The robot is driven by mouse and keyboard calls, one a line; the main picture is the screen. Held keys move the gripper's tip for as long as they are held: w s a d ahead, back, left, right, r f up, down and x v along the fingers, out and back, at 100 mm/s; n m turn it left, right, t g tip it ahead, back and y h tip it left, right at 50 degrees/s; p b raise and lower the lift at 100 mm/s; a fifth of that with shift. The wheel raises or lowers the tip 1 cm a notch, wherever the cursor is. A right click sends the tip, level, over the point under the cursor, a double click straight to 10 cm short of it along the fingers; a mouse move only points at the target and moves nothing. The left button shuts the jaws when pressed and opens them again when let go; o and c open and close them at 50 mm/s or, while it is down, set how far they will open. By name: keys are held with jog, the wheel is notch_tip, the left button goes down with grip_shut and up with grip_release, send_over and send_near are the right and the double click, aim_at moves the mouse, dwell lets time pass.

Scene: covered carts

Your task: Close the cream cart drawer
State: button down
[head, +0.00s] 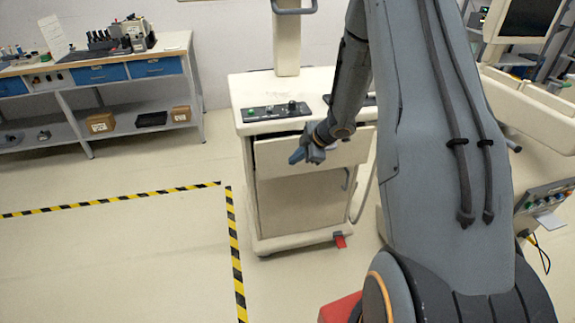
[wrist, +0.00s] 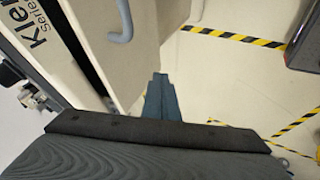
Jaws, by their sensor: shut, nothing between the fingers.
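The cream cart (head: 258,92) stands in the middle of the head view. Its drawer (head: 275,153) sits at the top of the front, below the control strip. The drawer front stands out from the cart body, with a dark gap along its top edge. My gripper (head: 303,154) is shut and empty, in front of the drawer face. In the wrist view, the shut blue-grey fingers (wrist: 160,82) lie beside a cream panel with a grey handle (wrist: 122,22). I cannot tell whether they touch it. My arm hides part of the drawer's right side.
A cream door is below the drawer, and a red pedal (head: 340,240) is at the cart's foot. A workbench (head: 60,82) stands at the back left. Yellow-black tape (head: 233,235) marks clear floor left of the cart. Another console (head: 545,205) stands at right.

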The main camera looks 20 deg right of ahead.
jog(key=v, duration=0.4)
jog(key=m+t+h+b, duration=0.6)
jog(key=m+t+b, duration=0.6)
jog(key=m+b, duration=1.65)
send_near(360, 149)
jog(key=w+m+p, duration=0.6)
jog(key=shift+w+d+r+p, duration=0.2)
jog(key=shift+d+p, duration=0.15)
